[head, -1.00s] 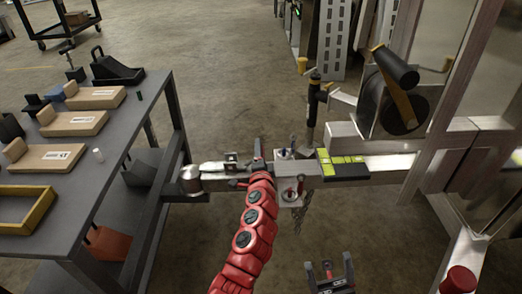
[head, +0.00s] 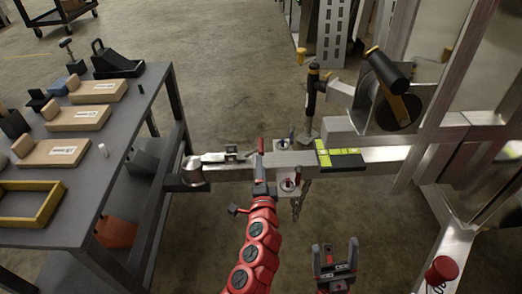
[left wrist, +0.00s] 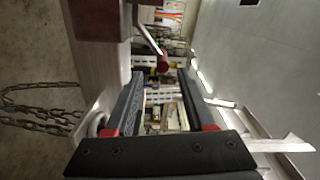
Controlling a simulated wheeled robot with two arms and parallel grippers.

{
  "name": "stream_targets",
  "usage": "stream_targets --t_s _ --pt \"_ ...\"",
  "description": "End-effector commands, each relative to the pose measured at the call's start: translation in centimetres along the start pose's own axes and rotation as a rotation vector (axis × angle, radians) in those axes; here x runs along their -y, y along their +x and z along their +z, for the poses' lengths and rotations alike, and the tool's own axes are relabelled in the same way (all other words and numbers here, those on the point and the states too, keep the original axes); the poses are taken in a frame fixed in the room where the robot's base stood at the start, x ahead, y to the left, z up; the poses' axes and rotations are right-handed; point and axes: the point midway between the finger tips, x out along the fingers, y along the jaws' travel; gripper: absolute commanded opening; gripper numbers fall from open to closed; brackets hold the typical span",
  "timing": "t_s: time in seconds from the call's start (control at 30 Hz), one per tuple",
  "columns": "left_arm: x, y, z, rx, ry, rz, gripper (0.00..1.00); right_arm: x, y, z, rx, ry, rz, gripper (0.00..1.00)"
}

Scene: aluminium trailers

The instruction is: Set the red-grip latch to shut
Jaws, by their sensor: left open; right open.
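The trailer's aluminium drawbar (head: 228,173) runs across the middle of the head view, with the coupler at its left end. A small red grip (head: 261,144) shows just beyond my left gripper (head: 261,174). In the left wrist view, a red grip (left wrist: 162,64) on a thin metal lever appears between the open fingertips and seemingly beyond them. No contact shows. My left gripper is open and empty, seen from behind at the drawbar. My right gripper (head: 336,260) is open and empty, low in front of the drawbar. The latch's pivot is hard to make out.
A chain (head: 298,205) hangs from the drawbar, right of my left gripper. A jack post (head: 312,100) and a winch (head: 385,95) stand further right. A grey workbench (head: 95,205) with wooden blocks fills the left.

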Motion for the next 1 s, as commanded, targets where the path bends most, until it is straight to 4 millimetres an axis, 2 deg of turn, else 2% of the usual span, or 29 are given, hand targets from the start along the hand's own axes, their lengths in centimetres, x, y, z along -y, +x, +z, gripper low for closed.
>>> stream_targets --t_s 0.1,0.33,1.0 --pt "0.0 -2.5 -0.1 -0.004 0.002 0.003 0.55 -0.3 0.5 -0.1 0.0 -0.004 0.01 0.71" --pt "-0.1 -5.1 0.1 0.0 0.002 0.003 0.55 -0.5 0.7 -0.2 -0.002 -0.008 0.02 0.71" --pt "-0.3 -5.3 -0.1 -0.014 -0.004 0.003 0.55 -0.5 0.7 -0.3 -0.004 -0.008 0.021 0.71"
